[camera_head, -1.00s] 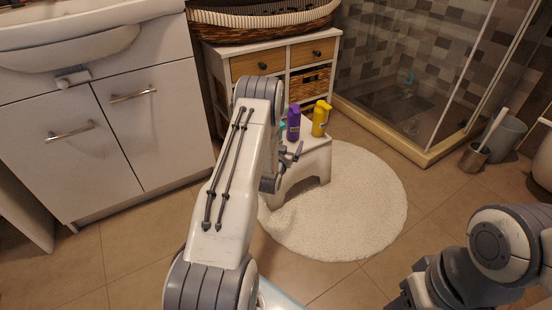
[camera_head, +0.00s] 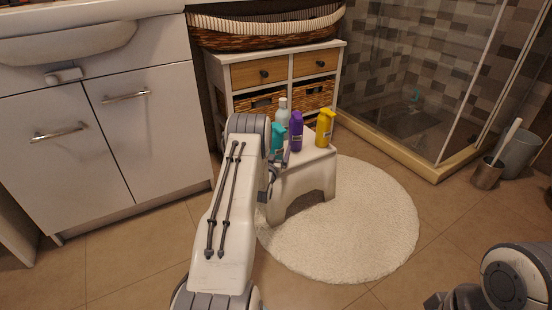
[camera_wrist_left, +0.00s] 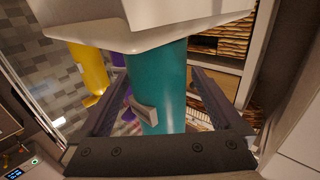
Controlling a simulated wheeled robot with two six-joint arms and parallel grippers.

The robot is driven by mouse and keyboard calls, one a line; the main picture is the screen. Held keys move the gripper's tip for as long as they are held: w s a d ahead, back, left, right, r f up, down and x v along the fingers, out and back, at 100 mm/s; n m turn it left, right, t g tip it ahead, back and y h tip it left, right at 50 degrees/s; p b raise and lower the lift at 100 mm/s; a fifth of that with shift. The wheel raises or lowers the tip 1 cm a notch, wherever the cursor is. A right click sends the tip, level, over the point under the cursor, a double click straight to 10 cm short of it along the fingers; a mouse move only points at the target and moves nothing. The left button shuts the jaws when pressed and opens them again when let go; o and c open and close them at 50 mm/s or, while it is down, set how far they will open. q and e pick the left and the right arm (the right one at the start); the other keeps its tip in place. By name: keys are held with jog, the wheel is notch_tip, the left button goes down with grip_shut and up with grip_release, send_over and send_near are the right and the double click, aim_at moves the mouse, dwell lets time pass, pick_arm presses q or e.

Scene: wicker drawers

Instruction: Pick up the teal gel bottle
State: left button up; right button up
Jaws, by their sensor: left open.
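The teal gel bottle (camera_head: 278,138) stands on the white stool (camera_head: 310,172), partly behind my left arm in the head view. In the left wrist view, which looks upside down, the teal bottle (camera_wrist_left: 158,92) is upright between the two dark fingers of my left gripper (camera_wrist_left: 153,80). The fingers are open, with a gap at both sides of the bottle. In the head view the left gripper (camera_head: 284,163) is mostly hidden by its arm. My right gripper is out of view; only right arm links show at the lower right.
A purple bottle (camera_head: 296,132) stands close beside the teal one, with a white bottle (camera_head: 283,111) behind and a yellow bottle (camera_head: 325,128) to the right. A drawer cabinet (camera_head: 291,78) stands behind the stool. A round rug (camera_head: 365,235) lies under it.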

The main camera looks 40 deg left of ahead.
pick_arm(q)
jog(key=shift+b+x, duration=0.35)
jog(key=shift+x, duration=0.85)
jog(key=c, duration=1.6)
